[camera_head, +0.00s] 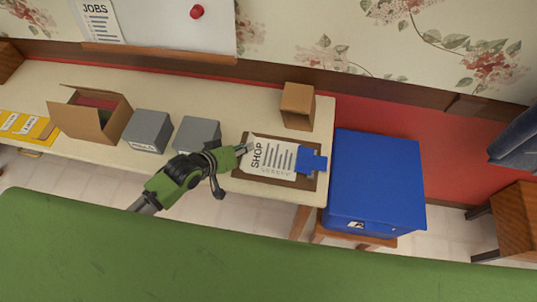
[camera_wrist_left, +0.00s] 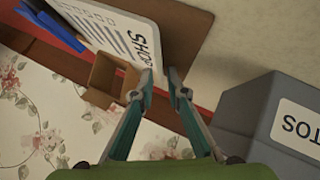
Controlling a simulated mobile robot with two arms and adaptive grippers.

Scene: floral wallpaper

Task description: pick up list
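The shopping list (camera_head: 272,157) is a white sheet headed SHOP with printed lines. It lies on a brown clipboard (camera_head: 308,182) with a blue clip (camera_head: 311,160), at the right end of the cream table. My left gripper (camera_head: 244,149) is at the list's left edge, by the heading. In the left wrist view the list (camera_wrist_left: 115,35) is beyond the fingers, with its SHOP corner close to one fingertip. My right gripper is in neither view.
Two grey boxes (camera_head: 197,133) (camera_head: 148,130) stand just left of the clipboard. A small brown box (camera_head: 297,105) stands behind it. An open carton (camera_head: 90,110) and a yellow folder (camera_head: 28,127) are farther left. A blue box (camera_head: 376,178) stands beyond the table's right end.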

